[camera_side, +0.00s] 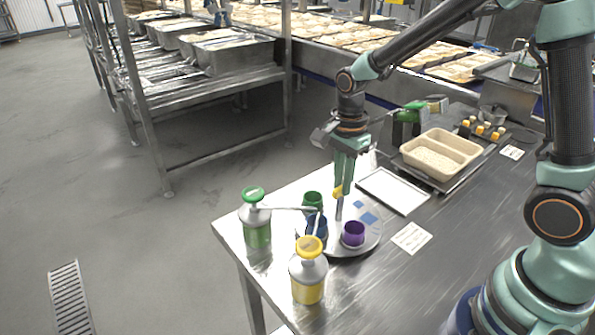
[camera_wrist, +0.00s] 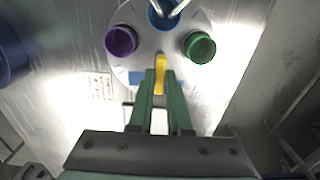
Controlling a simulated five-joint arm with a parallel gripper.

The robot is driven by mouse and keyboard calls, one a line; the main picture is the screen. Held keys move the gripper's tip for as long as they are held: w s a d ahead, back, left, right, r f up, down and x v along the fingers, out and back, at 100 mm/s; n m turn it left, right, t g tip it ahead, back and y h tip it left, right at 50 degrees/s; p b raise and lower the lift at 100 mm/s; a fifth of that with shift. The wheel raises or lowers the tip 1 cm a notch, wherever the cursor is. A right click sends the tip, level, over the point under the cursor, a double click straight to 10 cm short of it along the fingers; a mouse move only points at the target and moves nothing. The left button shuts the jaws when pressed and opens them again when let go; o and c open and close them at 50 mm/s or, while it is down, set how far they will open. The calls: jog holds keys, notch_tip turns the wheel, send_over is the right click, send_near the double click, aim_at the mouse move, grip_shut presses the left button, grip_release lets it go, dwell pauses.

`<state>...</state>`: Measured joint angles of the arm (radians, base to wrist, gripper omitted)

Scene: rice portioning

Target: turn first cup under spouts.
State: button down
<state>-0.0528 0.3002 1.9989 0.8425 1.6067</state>
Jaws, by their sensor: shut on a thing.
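A round grey turntable (camera_side: 350,246) on the metal table carries a green cup (camera_side: 313,200), a blue cup (camera_side: 318,232) and a purple cup (camera_side: 353,234). The wrist view shows the purple cup (camera_wrist: 121,41) at left, the green cup (camera_wrist: 200,47) at right and the blue cup (camera_wrist: 163,15) at top. Two spouts (camera_wrist: 172,9) reach over the blue cup; they come from a green-topped pump bottle (camera_side: 256,222) and a yellow-topped one (camera_side: 308,272). My gripper (camera_side: 341,184) points down, shut on the turntable's yellow handle (camera_wrist: 160,76). Its fingers partly hide the handle.
A white tray (camera_side: 393,190) lies behind the turntable, with a white label card (camera_side: 412,237) to its right. A beige two-compartment container (camera_side: 441,153) stands farther back. The table's front-left edge is close to the bottles.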

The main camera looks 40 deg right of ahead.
jog(key=shift+r, duration=0.1)
dwell(0.5)
jog(key=c, duration=0.9)
grip_release()
jog(key=shift+o, duration=0.2)
notch_tip(320, 180, up, 12)
jog(key=s+d+r+n+t, duration=0.2)
jog(key=s+n+t, duration=0.3)
jog(key=n, duration=1.2)
jog(key=s, duration=0.4)
jog(key=shift+s+n+t, duration=0.25)
jog(key=shift+n+t, duration=0.05)
jog(key=shift+n, duration=0.1)
